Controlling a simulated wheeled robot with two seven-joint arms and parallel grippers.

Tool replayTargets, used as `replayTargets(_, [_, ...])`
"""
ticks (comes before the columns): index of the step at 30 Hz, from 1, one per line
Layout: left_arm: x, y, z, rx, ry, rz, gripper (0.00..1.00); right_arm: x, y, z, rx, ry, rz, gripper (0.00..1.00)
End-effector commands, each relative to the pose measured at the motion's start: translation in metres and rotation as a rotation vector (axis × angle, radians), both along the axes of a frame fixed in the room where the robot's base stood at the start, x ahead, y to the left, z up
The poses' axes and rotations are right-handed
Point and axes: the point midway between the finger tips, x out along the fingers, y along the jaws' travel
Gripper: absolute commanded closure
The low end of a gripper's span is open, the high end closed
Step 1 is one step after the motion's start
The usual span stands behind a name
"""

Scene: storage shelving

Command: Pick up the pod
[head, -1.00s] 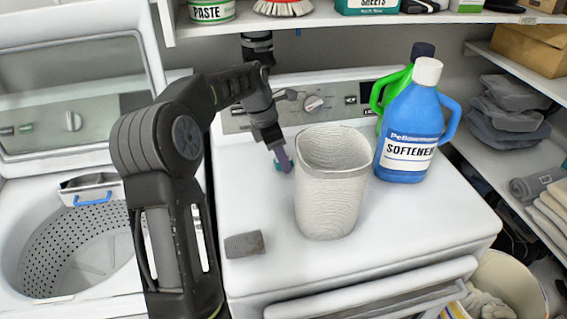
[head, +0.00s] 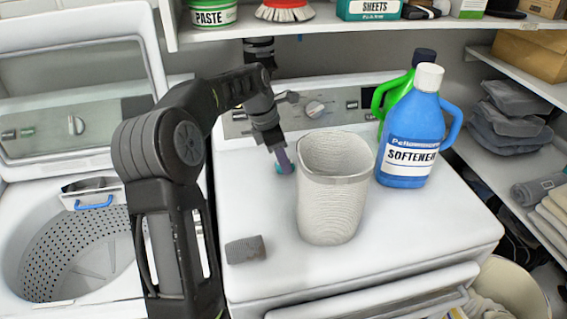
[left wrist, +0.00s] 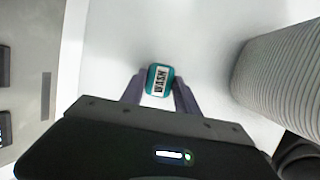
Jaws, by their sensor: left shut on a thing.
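The pod (left wrist: 159,79) is a small teal block with a white label reading "WASH". In the left wrist view it sits between the fingertips of my left gripper (left wrist: 159,92), which is shut on it. In the head view the left gripper (head: 284,162) points down at the dryer top, left of and behind the ribbed basket. A bit of the teal pod (head: 279,168) shows at the fingertips. I cannot tell whether the pod still touches the surface. My right gripper is not in view.
The white ribbed basket (head: 331,205) stands close right of the gripper; it also shows in the left wrist view (left wrist: 285,75). A blue softener bottle (head: 411,130) and a green bottle stand at the back right. A grey cylinder (head: 245,249) lies at the front left. An open washer (head: 75,245) is left.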

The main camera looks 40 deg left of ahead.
Motion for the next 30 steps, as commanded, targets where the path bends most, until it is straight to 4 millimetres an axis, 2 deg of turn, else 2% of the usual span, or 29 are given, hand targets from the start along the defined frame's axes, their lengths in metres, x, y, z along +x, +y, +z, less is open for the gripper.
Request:
replayTargets(12, [0.001, 0.000, 0.074, 0.001, -0.004, 0.000, 1.00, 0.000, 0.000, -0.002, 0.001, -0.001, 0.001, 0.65])
replayTargets(15, [0.001, 0.000, 0.087, 0.001, -0.004, 0.000, 1.00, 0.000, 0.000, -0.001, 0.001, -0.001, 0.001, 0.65])
replayTargets(19, [0.000, 0.000, 0.093, 0.001, -0.001, -0.001, 1.00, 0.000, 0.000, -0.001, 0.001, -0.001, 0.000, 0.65])
replayTargets(30, [0.000, 0.000, 0.092, 0.001, -0.001, 0.000, 1.00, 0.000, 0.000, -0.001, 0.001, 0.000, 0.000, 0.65])
